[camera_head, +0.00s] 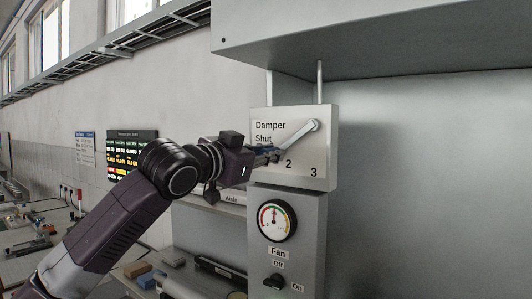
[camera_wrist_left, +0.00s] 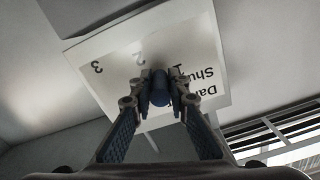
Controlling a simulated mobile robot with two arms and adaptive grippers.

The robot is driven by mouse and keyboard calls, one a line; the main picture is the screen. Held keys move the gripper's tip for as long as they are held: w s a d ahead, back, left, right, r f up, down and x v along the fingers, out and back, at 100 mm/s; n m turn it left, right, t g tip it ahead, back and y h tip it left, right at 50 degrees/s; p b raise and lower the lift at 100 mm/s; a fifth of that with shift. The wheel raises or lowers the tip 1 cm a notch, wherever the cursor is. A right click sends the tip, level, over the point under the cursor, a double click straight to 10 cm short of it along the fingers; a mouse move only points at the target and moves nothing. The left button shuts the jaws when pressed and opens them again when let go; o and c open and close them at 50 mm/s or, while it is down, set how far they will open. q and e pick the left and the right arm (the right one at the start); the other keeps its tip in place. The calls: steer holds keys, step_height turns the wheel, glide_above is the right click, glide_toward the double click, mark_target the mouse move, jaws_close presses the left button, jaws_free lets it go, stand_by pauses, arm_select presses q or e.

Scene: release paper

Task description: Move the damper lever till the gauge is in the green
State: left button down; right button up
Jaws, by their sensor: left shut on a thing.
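The damper lever (camera_head: 297,137) is a pale bar on the white damper panel (camera_head: 318,152), marked Shut, 2 and 3. It slants down-left from its pivot at the panel's upper right. My left gripper (camera_head: 268,156) is shut on the lever's end, near the partly hidden mark between Shut and 2. In the left wrist view my left gripper (camera_wrist_left: 160,98) has its fingers on both sides of the blue lever knob (camera_wrist_left: 160,88). The round gauge (camera_head: 277,221) is below the panel; its needle points roughly upward, but its exact colour zone is too small to tell. My right gripper is not in view.
The fan switch (camera_head: 273,281), marked Off and On, is below the gauge. A grey hood (camera_head: 370,35) overhangs the panel. A shelf with blocks (camera_head: 145,279) and other items lies at lower left, behind my left arm.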

arm_select(q)
steer(key=shift+f, duration=0.2)
steer(key=c, duration=2)
jaws_free()
steer(key=shift+d, duration=0.1)
steer(key=shift+o, duration=0.8)
steer(key=shift+w+d, duration=0.1)
steer(key=shift+d, duration=0.05)
steer(key=v, duration=1.2)
